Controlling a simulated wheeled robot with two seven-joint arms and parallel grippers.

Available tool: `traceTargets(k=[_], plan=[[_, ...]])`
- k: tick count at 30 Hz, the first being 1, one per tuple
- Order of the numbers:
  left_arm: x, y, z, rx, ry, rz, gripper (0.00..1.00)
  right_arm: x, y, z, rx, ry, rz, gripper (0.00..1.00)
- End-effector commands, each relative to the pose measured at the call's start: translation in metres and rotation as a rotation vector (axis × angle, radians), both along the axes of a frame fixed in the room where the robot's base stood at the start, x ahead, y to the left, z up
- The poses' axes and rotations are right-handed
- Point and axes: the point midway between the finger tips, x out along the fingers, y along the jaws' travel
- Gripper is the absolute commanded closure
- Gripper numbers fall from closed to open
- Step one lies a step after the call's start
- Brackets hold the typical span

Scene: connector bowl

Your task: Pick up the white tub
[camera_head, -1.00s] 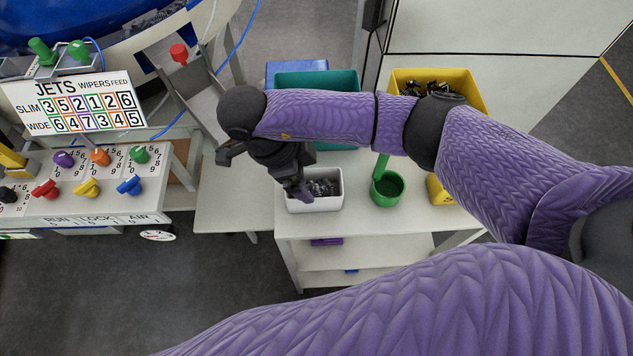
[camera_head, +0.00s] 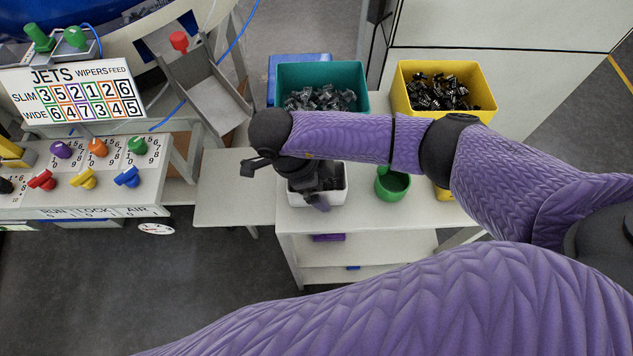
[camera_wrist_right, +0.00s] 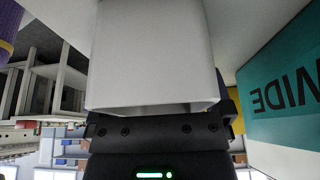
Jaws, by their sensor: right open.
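The white tub (camera_head: 338,198) stands on the white table, with dark parts in it. My right gripper (camera_head: 316,192) is over the tub in the head view and hides much of its inside and near rim. In the right wrist view the tub's pale wall (camera_wrist_right: 150,55) fills the upper middle, close in front of my gripper (camera_wrist_right: 158,112). The jaws are open; I cannot tell whether they touch the wall. My left gripper is not in view.
Behind the tub are a teal bin (camera_head: 321,75) and a yellow bin (camera_head: 402,104), both holding dark parts. A green cup (camera_head: 392,186) stands right of the tub. A control panel (camera_head: 85,185) is at the left. The table's front edge is close below the tub.

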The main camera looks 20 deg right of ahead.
Motion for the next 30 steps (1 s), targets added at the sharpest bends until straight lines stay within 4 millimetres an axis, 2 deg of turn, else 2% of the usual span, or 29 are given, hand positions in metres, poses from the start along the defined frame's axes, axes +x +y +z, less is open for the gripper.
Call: traceTargets(k=[7,15,18,24,26,30], plan=[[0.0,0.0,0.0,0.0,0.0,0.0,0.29,0.0,0.0,0.0,0.0,0.0,-0.001,0.0],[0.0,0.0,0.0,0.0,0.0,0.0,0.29,0.0,0.0,0.0,0.0,0.0,-0.001,0.57],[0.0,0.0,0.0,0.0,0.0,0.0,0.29,0.0,0.0,0.0,0.0,0.0,-0.001,0.74],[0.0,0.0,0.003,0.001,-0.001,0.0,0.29,0.0,0.0,0.003,0.0,0.001,-0.001,0.74],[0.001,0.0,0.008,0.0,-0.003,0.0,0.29,0.0,0.0,0.013,-0.001,-0.003,-0.001,0.74],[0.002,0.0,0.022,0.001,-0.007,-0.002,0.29,0.001,0.0,0.053,0.0,-0.007,0.0,0.74]])
